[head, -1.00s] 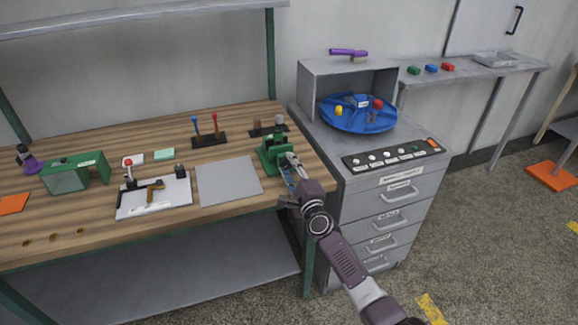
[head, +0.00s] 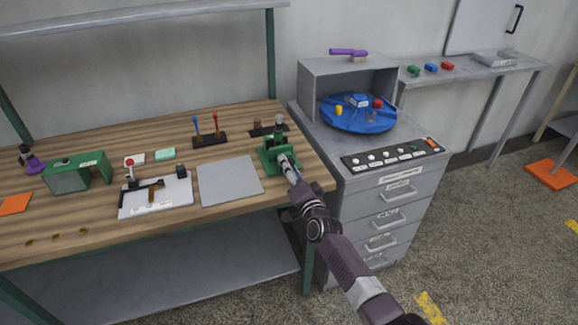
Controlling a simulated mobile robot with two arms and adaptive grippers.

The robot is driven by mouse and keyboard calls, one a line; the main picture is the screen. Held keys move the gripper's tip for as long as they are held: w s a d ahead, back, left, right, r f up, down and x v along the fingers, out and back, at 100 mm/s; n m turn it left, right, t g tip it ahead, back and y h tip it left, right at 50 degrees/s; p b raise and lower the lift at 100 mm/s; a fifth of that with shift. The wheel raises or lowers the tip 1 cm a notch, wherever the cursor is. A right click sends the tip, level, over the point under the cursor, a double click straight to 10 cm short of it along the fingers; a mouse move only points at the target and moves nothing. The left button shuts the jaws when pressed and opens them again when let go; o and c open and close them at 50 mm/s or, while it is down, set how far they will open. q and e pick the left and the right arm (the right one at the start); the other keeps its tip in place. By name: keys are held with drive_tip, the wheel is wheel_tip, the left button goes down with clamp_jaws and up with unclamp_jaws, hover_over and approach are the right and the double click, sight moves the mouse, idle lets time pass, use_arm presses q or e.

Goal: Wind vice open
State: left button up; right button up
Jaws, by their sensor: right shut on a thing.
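The green vice (head: 268,158) stands on the wooden bench near its right end, with a grey cylindrical part upright at its back. My right gripper (head: 286,161) reaches in from the lower right, at the front of the vice. It is shut on what appears to be the vice's handle, which the fingers mostly hide. How far apart the vice jaws stand is too small to tell. My left gripper is not in view.
A grey mat (head: 229,181) lies left of the vice on the wooden bench (head: 100,235). A white fixture plate (head: 170,200) sits further left. A drawer cabinet (head: 385,215) with a blue turntable (head: 358,117) stands close right of my arm.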

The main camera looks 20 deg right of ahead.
drive_tip(key=n, duration=0.4)
drive_tip(key=shift+f+n+p, duration=0.1)
drive_tip(key=shift+n+p, duration=0.25)
drive_tip(key=shift+n, duration=0.05)
drive_tip(key=n, duration=0.4)
drive_tip(key=shift+n, duration=0.3)
drive_tip(key=n, duration=0.3)
drive_tip(key=shift+n, duration=0.3)
drive_tip(key=n, duration=0.3)
drive_tip(key=shift+f+n, duration=0.1)
drive_tip(key=shift+n, duration=0.2)
drive_tip(key=n+b, duration=0.1)
drive_tip(key=n, duration=0.3)
drive_tip(key=shift+d+b, duration=0.1)
drive_tip(key=shift+b, duration=0.25)
drive_tip(key=n+b, duration=0.2)
drive_tip(key=n, duration=0.4)
drive_tip(key=n+b, duration=0.1)
drive_tip(key=n, duration=0.2)
drive_tip(key=shift+n, duration=0.3)
drive_tip(key=shift+n+b, duration=0.55)
drive_tip(key=shift+n, duration=1.75)
